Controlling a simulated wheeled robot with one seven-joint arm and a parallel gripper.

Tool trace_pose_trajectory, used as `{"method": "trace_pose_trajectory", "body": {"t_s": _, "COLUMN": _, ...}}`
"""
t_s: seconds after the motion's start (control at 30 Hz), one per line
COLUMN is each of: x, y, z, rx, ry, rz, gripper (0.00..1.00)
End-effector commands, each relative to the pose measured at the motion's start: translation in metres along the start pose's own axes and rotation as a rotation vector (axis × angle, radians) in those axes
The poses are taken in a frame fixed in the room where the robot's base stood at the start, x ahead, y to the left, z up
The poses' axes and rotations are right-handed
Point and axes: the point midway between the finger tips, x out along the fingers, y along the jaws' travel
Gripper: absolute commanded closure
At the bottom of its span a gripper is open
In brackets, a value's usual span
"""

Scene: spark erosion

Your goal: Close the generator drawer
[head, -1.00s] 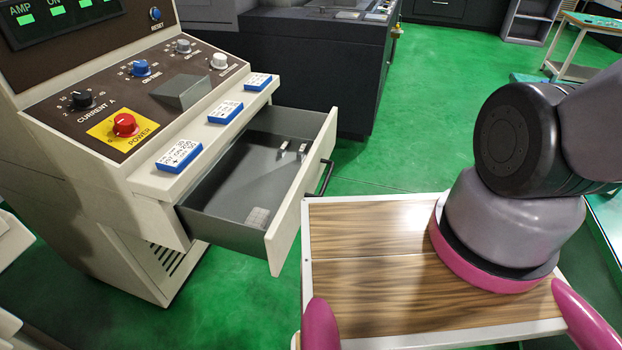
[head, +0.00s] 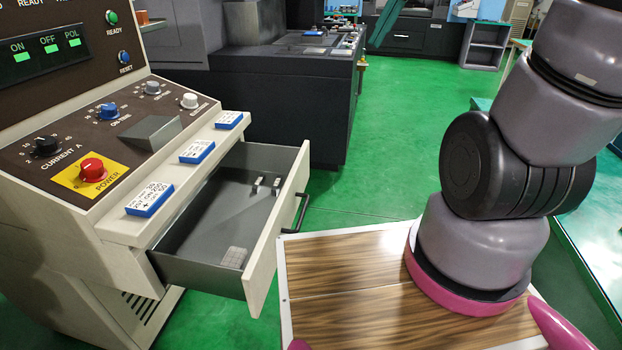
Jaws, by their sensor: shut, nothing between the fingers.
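The generator drawer (head: 276,232) stands pulled out of the cream and brown generator cabinet (head: 60,230) at the left in the head view. Its cream front faces right and carries a dark bar handle (head: 303,213). Inside the grey drawer lie a few small pale pieces and a light grid-marked patch. My arm rises at the right from my wood-topped base, close to the drawer front. My gripper is outside the picture, so its place relative to the drawer is hidden.
Blue-edged labelled blocks (head: 150,199) lie on the ledge above the drawer. The red power knob (head: 91,169) is on the sloped panel. A dark machine (head: 290,85) stands behind. Green floor (head: 400,120) is clear between the machine and my arm.

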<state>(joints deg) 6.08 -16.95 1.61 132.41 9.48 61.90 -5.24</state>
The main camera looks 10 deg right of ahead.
Motion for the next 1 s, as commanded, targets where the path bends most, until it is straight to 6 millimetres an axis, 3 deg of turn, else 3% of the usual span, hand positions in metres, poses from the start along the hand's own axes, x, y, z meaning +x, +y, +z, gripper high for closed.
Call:
{"method": "trace_pose_trajectory", "body": {"t_s": 0.27, "x": 0.079, "y": -0.008, "z": -0.058, "rx": 0.223, "ry": -0.285, "rz": -0.044, "gripper": 1.0}}
{"method": "trace_pose_trajectory", "body": {"t_s": 0.47, "x": 0.143, "y": -0.003, "z": -0.095, "rx": 0.394, "ry": -0.472, "rz": -0.11, "gripper": 1.0}}
{"method": "trace_pose_trajectory", "body": {"t_s": 0.77, "x": 0.251, "y": 0.026, "z": -0.14, "rx": 0.671, "ry": -0.72, "rz": -0.257, "gripper": 1.0}}
{"method": "trace_pose_trajectory", "body": {"t_s": 1.0, "x": 0.344, "y": 0.066, "z": -0.161, "rx": 0.913, "ry": -0.88, "rz": -0.414, "gripper": 1.0}}
